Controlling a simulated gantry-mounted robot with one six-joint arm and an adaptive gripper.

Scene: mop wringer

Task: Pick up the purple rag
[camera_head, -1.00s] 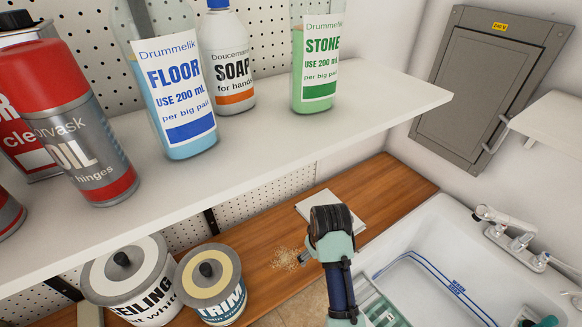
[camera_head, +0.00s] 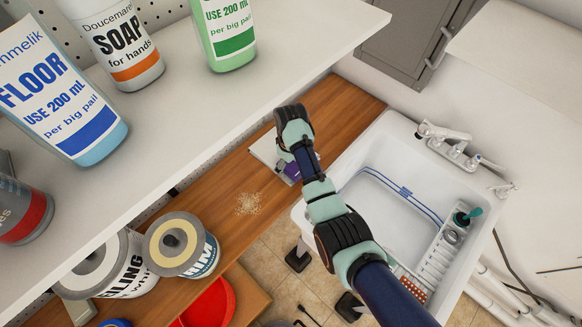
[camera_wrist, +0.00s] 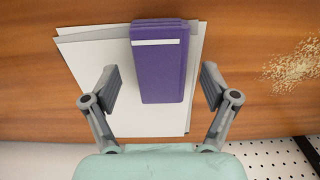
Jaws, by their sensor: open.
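The purple rag (camera_wrist: 161,75) is a folded block with a white stripe near one end. In the wrist view it lies on white paper sheets (camera_wrist: 100,75) on the wooden counter. My gripper (camera_wrist: 159,90) is open, with one finger on each side of the rag in that view. A gap shows on both sides, and the rag is not held. I cannot tell the height of the fingers above it. In the head view a small part of the rag (camera_head: 292,171) shows beside my arm.
Sawdust-like crumbs (camera_head: 248,203) lie on the counter near the paper. Two paint cans (camera_head: 180,245) stand at the lower left. A white shelf (camera_head: 200,100) with bottles overhangs the counter's back, and a white sink (camera_head: 400,160) is at right.

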